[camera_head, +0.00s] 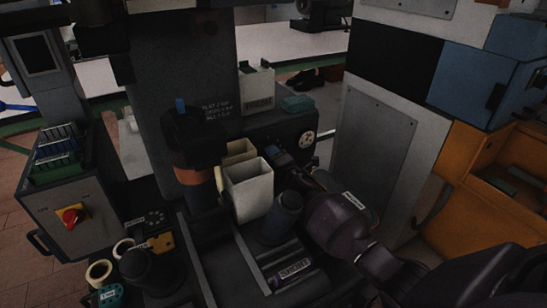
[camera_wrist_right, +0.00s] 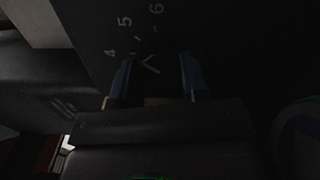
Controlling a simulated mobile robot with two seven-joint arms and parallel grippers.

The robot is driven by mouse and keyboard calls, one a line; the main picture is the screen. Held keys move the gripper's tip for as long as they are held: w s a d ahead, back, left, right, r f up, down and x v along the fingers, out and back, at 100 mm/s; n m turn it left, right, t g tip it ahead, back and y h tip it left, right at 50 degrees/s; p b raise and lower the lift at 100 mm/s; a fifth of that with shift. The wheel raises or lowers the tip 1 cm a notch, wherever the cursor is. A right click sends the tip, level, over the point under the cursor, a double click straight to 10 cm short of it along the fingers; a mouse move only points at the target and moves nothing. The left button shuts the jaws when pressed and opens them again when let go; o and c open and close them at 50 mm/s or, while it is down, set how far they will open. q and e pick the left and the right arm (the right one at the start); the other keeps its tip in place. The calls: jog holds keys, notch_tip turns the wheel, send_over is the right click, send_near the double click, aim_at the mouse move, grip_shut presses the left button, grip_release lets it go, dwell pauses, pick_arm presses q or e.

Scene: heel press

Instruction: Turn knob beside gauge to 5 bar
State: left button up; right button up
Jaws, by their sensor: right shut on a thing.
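The gauge (camera_head: 307,140), a small round pale dial, sits on the dark press panel in the head view. My right gripper (camera_head: 283,158) is at the panel to the left of the gauge. In the right wrist view my right gripper (camera_wrist_right: 155,78) has its two bluish fingers shut on the dark knob (camera_wrist_right: 152,72). The white numbers 4, 5 and 6 show on the panel beyond the fingers. A pale mark shows between the fingertips, but I cannot tell its exact reading. The gauge needle is too small to read. My left gripper is not in view.
A cream open bin (camera_head: 248,190) stands close to the left of my right gripper. A dark cylinder (camera_head: 283,215) stands just below it. A control box with a red switch (camera_head: 70,216) is at the left. Orange shelving (camera_head: 465,180) is at the right.

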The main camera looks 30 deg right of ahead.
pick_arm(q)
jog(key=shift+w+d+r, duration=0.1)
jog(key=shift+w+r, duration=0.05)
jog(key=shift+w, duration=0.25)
pick_arm(e)
jog(key=shift+f, duration=0.1)
jog(key=o, duration=0.9)
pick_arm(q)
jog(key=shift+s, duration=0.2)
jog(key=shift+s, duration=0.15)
pick_arm(e)
jog(key=shift+s, duration=0.15)
jog(key=s, duration=0.3)
jog(key=s+p, duration=0.1)
jog(key=s, duration=0.2)
jog(key=s+p, duration=0.1)
jog(key=s, duration=0.2)
jog(key=shift+a, duration=0.3)
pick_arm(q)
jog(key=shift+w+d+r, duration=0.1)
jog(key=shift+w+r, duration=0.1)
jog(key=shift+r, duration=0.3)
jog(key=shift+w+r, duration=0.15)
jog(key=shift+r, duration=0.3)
pick_arm(e)
jog(key=shift+s, duration=0.8)
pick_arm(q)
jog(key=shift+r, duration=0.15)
